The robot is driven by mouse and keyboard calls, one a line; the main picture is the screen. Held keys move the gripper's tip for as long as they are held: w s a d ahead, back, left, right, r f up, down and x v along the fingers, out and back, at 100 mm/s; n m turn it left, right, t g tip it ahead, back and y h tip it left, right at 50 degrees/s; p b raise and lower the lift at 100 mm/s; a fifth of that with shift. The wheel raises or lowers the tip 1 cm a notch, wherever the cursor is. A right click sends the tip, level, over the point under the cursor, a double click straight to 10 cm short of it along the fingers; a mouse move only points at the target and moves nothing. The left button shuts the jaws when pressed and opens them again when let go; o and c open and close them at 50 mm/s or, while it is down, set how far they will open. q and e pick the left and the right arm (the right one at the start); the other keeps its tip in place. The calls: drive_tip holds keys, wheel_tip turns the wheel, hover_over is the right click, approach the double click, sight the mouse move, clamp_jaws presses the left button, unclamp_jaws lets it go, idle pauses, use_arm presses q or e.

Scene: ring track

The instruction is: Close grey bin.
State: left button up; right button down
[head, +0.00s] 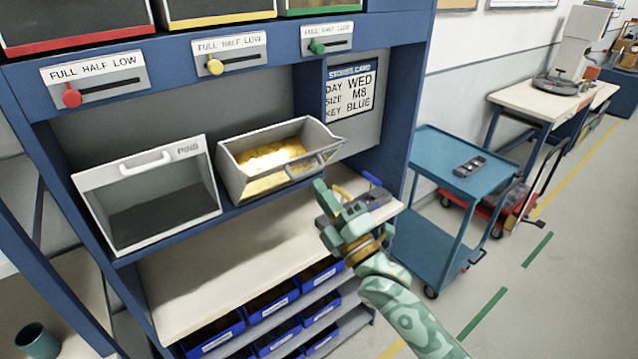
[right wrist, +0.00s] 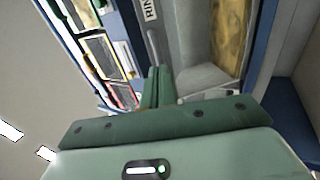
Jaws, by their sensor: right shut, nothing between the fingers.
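A grey bin (head: 235,180) sits tilted out of the blue rack, its top open and gold-coloured small parts inside. Its bar handle (head: 325,160) is on its right front side. To its left is another light grey bin (head: 90,185) with a handle on top, a PINS label and a dark front area. My right gripper (head: 322,188) is shut and empty, just below and in front of the open bin's handle; contact cannot be told. In the right wrist view the shut fingers (right wrist: 158,88) point towards the grey bins, with the gold parts (right wrist: 231,35) to the right. My left gripper is out of view.
A cream worktop (head: 215,285) lies below the bins, with blue boxes (head: 270,305) on shelves under it. Slider gauges (head: 230,60) line the rack's upper beam. A blue trolley (head: 465,165) stands to the right, with open floor in front.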

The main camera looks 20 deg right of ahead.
sight(306, 156)
drive_tip(key=shift+w+a+r, duration=0.2)
drive_tip(key=shift+w+r, duration=0.1)
drive_tip(key=shift+w, duration=0.2)
drive_tip(key=shift+w+a+r+p, duration=0.1)
drive_tip(key=shift+w+r+p, duration=0.3)
drive_tip(key=shift+r+p, duration=0.3)
drive_tip(key=w+r+p, duration=0.1)
drive_tip(key=r, duration=0.1)
drive_tip(key=w+a+r, duration=0.1)
drive_tip(key=w, duration=0.1)
drive_tip(key=shift+r+p, duration=0.35)
drive_tip(key=x, duration=0.4)
drive_tip(key=shift+w+a+r, duration=0.15)
drive_tip(key=shift+r, duration=0.1)
drive_tip(key=shift+x, duration=1.3)
